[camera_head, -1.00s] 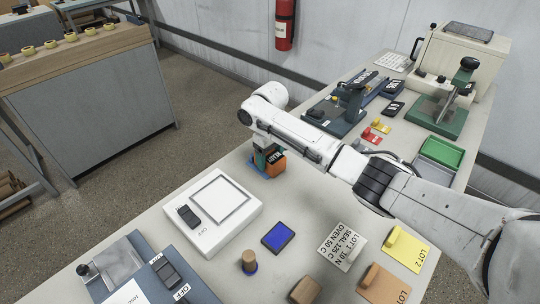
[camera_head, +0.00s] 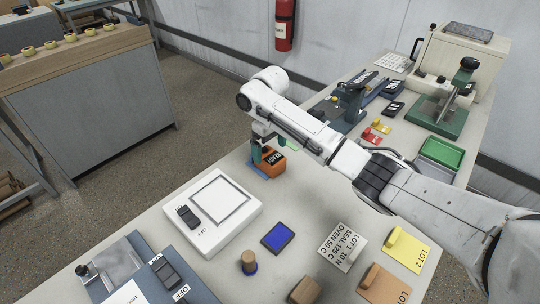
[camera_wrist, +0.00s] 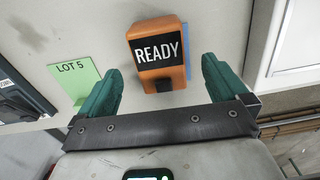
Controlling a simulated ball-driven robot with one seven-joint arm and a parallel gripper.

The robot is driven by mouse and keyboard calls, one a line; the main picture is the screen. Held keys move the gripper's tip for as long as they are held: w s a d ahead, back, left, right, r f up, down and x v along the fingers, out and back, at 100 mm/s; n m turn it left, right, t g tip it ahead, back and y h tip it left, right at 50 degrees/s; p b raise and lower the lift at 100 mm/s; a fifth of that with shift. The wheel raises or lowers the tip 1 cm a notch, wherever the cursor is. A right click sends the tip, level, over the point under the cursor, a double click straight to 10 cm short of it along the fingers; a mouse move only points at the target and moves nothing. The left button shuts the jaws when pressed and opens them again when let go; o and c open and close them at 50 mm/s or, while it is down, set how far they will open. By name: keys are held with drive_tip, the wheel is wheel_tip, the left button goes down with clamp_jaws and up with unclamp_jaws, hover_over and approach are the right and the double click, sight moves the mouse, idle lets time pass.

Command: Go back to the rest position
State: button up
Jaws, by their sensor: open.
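My gripper (camera_head: 265,154) is open, with green fingers spread apart. It hangs above the worktable near an orange box (camera_head: 272,163) with a dark READY label. In the wrist view, the fingers (camera_wrist: 161,66) stand apart, and the orange box (camera_wrist: 158,50) shows beyond them, between their tips. Nothing shows held in the fingers. A green LOT 5 card (camera_wrist: 75,80) is on the table to the left of the left finger in the wrist view. My arm reaches in from the right in the head view.
A white device with a square plate (camera_head: 217,205) stands left of a blue pad (camera_head: 278,236). A blue-grey press (camera_head: 347,105) and green tray (camera_head: 440,153) are beyond my arm.

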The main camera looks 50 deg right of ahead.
wheel_tip(320, 180, up, 7)
drive_tip(key=shift+f, duration=0.15)
